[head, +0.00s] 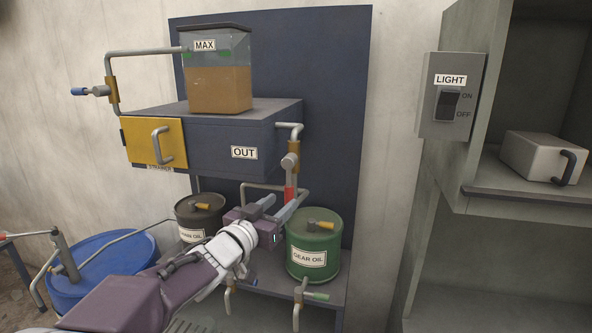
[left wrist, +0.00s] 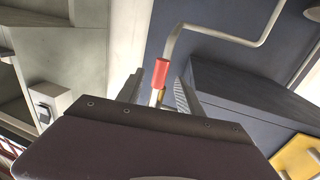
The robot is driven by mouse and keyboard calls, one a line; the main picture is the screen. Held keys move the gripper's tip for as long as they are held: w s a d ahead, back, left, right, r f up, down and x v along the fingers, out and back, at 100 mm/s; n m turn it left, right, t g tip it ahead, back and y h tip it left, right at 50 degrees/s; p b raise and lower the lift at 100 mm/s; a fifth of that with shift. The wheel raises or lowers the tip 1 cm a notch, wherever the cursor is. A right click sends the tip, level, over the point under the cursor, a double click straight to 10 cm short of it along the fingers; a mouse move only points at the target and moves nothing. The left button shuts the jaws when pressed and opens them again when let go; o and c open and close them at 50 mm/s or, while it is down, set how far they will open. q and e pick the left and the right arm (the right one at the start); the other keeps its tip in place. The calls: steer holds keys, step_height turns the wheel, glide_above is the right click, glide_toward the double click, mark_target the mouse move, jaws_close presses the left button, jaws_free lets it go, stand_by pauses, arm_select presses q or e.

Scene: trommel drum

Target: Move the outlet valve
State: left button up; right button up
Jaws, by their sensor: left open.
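The outlet valve is on the pipe below the OUT label (head: 244,153), at the right of the dark box. Its red handle (head: 289,194) hangs down from a grey valve body (head: 290,162). My left gripper (head: 284,201) is open in front of the handle, one finger to each side in the picture. In the left wrist view the red handle (left wrist: 160,73) shows between the two fingers of my left gripper (left wrist: 158,88). I cannot tell whether a finger touches it. My right gripper is not in view.
A green gear oil drum (head: 314,245) and a dark drum (head: 201,216) stand on the shelf below. A tank marked MAX (head: 217,85) sits on top, with a yellow strainer door (head: 155,143) below left. A light switch (head: 449,104) and cabinet are at right.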

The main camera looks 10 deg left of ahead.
mark_target(286, 195)
arm_select(q)
steer(key=shift+s+a+r, duration=0.1)
steer(key=shift+s+r, duration=0.2)
steer(key=shift+s, duration=0.2)
steer(key=shift+s+a+r, duration=0.1)
steer(key=shift+s+r, duration=0.15)
steer(key=shift+s, duration=0.2)
steer(key=p+x, duration=0.1)
steer(key=x, duration=0.3)
steer(key=p+x, duration=0.1)
steer(key=x, duration=0.3)
steer(key=shift+w+a+f, duration=0.1)
steer(key=shift+w+f, duration=0.15)
steer(key=shift+w, duration=0.1)
steer(key=shift+w+d+p, duration=0.2)
steer(key=shift+w+p, duration=0.3)
steer(key=shift+w, duration=0.1)
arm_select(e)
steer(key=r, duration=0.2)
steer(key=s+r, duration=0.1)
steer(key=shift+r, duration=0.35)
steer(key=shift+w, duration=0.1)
arm_select(q)
steer(key=shift+w, duration=0.15)
jaws_close()
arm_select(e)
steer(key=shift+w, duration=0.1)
